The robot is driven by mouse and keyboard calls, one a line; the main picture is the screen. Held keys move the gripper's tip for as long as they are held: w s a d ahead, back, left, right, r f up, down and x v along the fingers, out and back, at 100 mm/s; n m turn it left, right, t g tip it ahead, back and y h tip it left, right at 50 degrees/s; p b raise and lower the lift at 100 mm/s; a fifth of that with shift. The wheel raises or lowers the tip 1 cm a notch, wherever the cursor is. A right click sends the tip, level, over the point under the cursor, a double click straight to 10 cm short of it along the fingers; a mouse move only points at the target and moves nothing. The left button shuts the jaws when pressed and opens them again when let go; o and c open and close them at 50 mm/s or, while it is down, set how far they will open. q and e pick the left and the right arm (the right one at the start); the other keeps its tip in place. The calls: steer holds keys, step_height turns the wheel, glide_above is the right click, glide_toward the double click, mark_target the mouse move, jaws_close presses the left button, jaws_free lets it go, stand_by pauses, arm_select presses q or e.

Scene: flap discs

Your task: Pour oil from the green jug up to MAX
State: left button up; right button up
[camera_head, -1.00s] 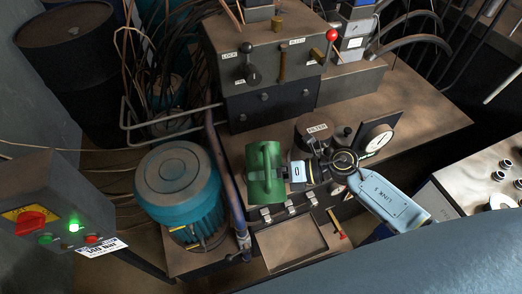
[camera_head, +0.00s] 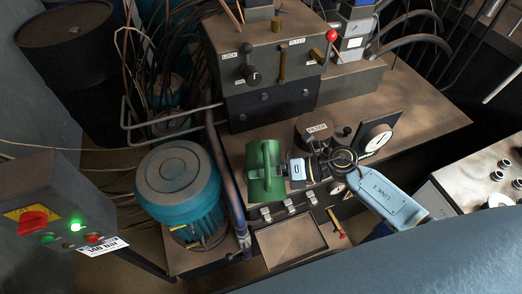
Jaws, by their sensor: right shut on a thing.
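The green jug (camera_head: 264,171) is in the middle of the head view, above the front of the hydraulic unit. My right gripper (camera_head: 290,170) is shut on it, coming from the right. The jug looks turned or tilted; its mouth and any oil stream cannot be made out. A cylinder labelled FILTER (camera_head: 315,130) stands just behind the gripper. No MAX mark can be read in this view. My left gripper is not in view.
A teal motor (camera_head: 178,187) stands left of the jug. A valve block with levers (camera_head: 275,60) is behind, a round gauge (camera_head: 377,139) to the right. A shallow tray (camera_head: 290,247) lies in front below. A control box with a red switch (camera_head: 34,220) is far left.

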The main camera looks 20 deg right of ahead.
steer(key=shift+w+r+m+g+p, duration=0.3)
steer(key=shift+r+m+p, duration=0.45)
steer(key=shift+p, duration=0.5)
stand_by(2.2)
steer(key=f+n+b, duration=0.1)
steer(key=b, duration=0.1)
steer(key=s+f+n+t+b, duration=0.1)
steer(key=f+b, duration=0.1)
steer(key=shift+b, duration=0.3)
steer(key=r+n+t+b, duration=0.1)
steer(key=n+b, duration=0.2)
steer(key=shift+r+t, duration=0.35)
steer(key=shift+t, duration=0.05)
steer(key=b, duration=0.1)
steer(key=f+n+b, duration=0.1)
steer(key=b, duration=0.1)
steer(key=shift+s+f+t, duration=0.15)
steer(key=shift+f+t, duration=0.1)
steer(key=shift+t, duration=0.05)
steer(key=shift+r, duration=0.25)
steer(key=shift+f, duration=0.15)
